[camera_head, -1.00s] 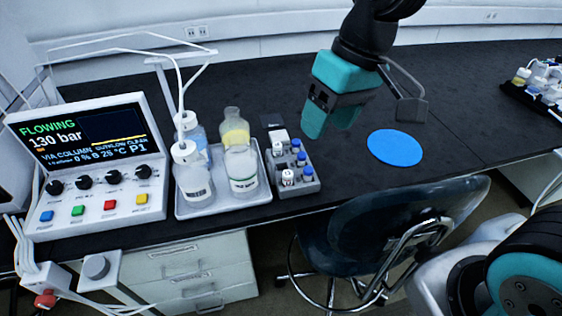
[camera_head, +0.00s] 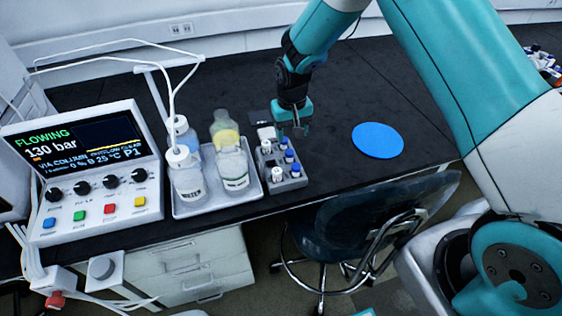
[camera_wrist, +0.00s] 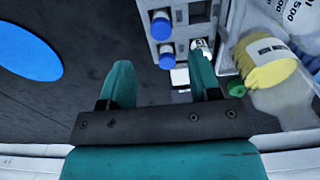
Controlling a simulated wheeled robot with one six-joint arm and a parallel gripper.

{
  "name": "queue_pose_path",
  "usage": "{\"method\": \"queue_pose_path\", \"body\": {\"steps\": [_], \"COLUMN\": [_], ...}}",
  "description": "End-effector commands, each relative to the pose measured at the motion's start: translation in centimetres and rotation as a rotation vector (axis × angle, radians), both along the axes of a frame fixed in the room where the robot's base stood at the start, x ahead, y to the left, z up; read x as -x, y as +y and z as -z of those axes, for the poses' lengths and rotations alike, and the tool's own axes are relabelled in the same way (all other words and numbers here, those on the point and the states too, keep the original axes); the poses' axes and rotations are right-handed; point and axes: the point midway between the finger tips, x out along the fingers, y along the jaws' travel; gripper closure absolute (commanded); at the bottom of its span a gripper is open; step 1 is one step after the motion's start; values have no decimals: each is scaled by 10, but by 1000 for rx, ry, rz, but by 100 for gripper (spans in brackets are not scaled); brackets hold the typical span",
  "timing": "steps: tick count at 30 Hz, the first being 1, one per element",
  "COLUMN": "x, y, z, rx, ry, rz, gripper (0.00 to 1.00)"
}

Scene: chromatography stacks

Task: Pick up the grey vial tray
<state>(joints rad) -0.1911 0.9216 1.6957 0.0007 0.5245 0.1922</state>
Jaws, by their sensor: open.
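The grey vial tray (camera_head: 292,184) stands on the dark bench, right of the bottle tray. It holds several small vials with blue or white caps. In the wrist view part of the tray (camera_wrist: 183,35) shows at the top, beyond the fingertips and nearer the right finger. My gripper (camera_head: 293,128) is above the tray's far end, pointing down; in the wrist view its two teal fingers (camera_wrist: 162,75) are apart with nothing gripped. I cannot tell the exact height between fingertips and tray.
A pale bottle tray (camera_head: 215,207) with large bottles stands close on the left, beside the control box (camera_head: 85,165) and its tubing. A chair (camera_head: 350,225) stands in front.

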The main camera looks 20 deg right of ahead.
Motion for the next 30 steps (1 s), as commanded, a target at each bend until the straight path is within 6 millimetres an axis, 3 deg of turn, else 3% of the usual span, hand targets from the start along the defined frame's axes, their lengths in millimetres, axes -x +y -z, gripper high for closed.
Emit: {"method": "queue_pose_path", "body": {"steps": [3, 11, 21, 29, 30], "x": [1, 1, 0, 0, 0], "y": [0, 0, 1, 2, 2], "z": [21, 41, 84, 88, 88], "rx": [0, 0, 0, -1, -1], "ry": [4, 3, 2, -1, -1], "rz": [0, -1, -2, -2, -2], "gripper": [43, 43, 43, 43, 48]}}
